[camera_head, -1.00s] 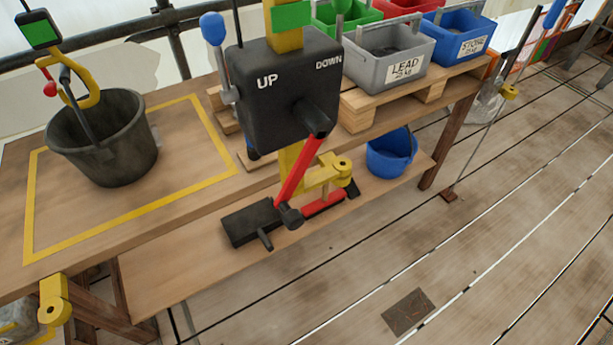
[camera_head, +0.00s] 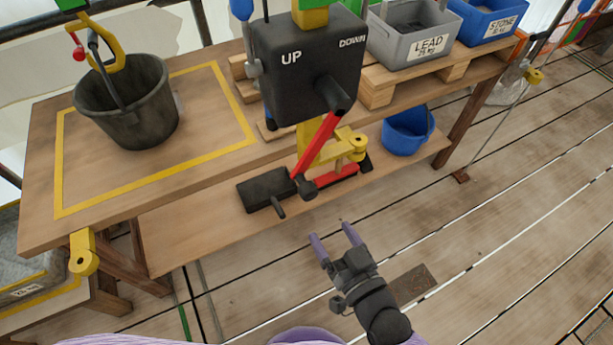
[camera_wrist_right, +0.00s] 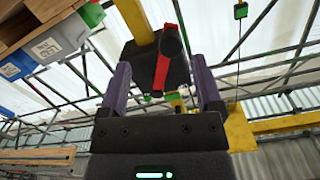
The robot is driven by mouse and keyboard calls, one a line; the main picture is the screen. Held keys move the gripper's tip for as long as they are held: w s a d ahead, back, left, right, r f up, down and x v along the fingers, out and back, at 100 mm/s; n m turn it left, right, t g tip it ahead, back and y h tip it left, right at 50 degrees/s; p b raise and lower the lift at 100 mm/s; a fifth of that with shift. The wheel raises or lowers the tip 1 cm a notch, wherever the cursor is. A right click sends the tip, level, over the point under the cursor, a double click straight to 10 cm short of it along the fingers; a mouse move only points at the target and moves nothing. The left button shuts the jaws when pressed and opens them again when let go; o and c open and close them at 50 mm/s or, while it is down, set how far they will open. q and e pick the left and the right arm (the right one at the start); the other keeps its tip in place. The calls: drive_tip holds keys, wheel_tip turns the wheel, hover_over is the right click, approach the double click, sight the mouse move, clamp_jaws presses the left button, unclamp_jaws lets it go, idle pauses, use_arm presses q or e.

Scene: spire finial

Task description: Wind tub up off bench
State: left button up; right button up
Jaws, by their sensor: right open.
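The black tub (camera_head: 128,108) stands upright on the bench (camera_head: 190,150) inside a yellow outline, with a yellow hook (camera_head: 105,55) at its handle. The black winch box (camera_head: 305,70), marked UP and DOWN, has a red crank arm (camera_head: 318,143) slanting down left to a black grip (camera_head: 280,205). My right gripper (camera_head: 335,238) is open and empty, below and right of the crank grip and apart from it. In the right wrist view the red crank arm (camera_wrist_right: 166,60) shows between the open fingers, some way beyond them. My left gripper is not in view.
Grey LEAD (camera_head: 412,35) and blue STONE (camera_head: 488,18) bins sit on a pallet at the bench's right. A blue bucket (camera_head: 407,132) is on the lower shelf. A lever with a blue knob (camera_head: 242,8) stands left of the box.

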sight(311, 197)
drive_tip(key=shift+t+y, duration=0.3)
drive_tip(key=x, duration=0.3)
drive_tip(key=r+b+x, duration=0.1)
drive_tip(key=x, duration=0.2)
drive_tip(key=r+x, duration=0.1)
drive_tip(key=x, duration=0.2)
drive_tip(key=shift+s+a+b, duration=0.1)
drive_tip(key=shift+a+b, duration=0.1)
drive_tip(key=shift+b, duration=0.15)
drive_tip(key=shift+w+a, duration=0.3)
drive_tip(key=shift+w, duration=0.25)
drive_tip(key=shift+r, duration=0.1)
drive_tip(key=c, duration=1)
clamp_jaws()
